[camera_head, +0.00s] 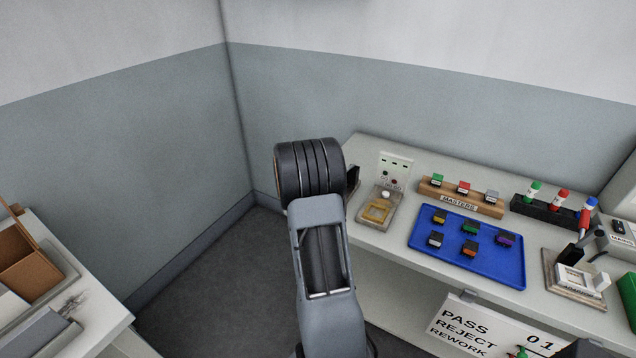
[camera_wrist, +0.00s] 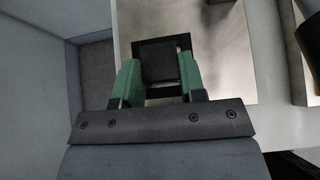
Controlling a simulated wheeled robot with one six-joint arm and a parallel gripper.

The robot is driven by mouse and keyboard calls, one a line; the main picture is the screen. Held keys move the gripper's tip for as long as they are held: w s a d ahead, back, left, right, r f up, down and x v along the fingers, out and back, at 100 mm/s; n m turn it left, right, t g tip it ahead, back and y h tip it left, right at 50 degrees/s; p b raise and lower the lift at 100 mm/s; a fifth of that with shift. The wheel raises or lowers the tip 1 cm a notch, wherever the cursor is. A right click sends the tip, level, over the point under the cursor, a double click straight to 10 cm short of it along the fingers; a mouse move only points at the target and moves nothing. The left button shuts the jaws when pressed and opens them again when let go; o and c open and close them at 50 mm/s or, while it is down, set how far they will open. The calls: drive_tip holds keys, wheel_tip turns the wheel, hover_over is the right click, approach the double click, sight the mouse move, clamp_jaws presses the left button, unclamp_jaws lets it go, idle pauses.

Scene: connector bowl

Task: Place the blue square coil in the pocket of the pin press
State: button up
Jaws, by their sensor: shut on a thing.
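My gripper (camera_wrist: 160,82) has green fingers and is shut on a dark square block (camera_wrist: 159,60) in the wrist view. Only its blackish top shows, so I cannot tell if it is the blue square coil. A flat brownish-grey surface (camera_wrist: 220,65) lies beneath it. In the head view my arm hides most of the gripper and the block. A press (camera_head: 578,280) with a red-tipped lever stands at the right of the bench on a wooden base and has a pale block with a pocket. It looks like the pin press; its label is too small to read.
A blue tray (camera_head: 420,250) holds several dark coils with coloured parts. Left of it stands a fixture (camera_head: 365,222) with a yellow frame and a lamp panel (camera_head: 394,165). Behind are a wooden masters rack (camera_head: 472,203) and a black marker holder (camera_head: 545,212). A box (camera_head: 25,265) sits far left.

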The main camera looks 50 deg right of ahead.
drive_tip(key=o, duration=1.1)
drive_tip(key=v, duration=1.4)
drive_tip(key=shift+f+p, duration=0.15)
drive_tip(key=shift+p, duration=0.15)
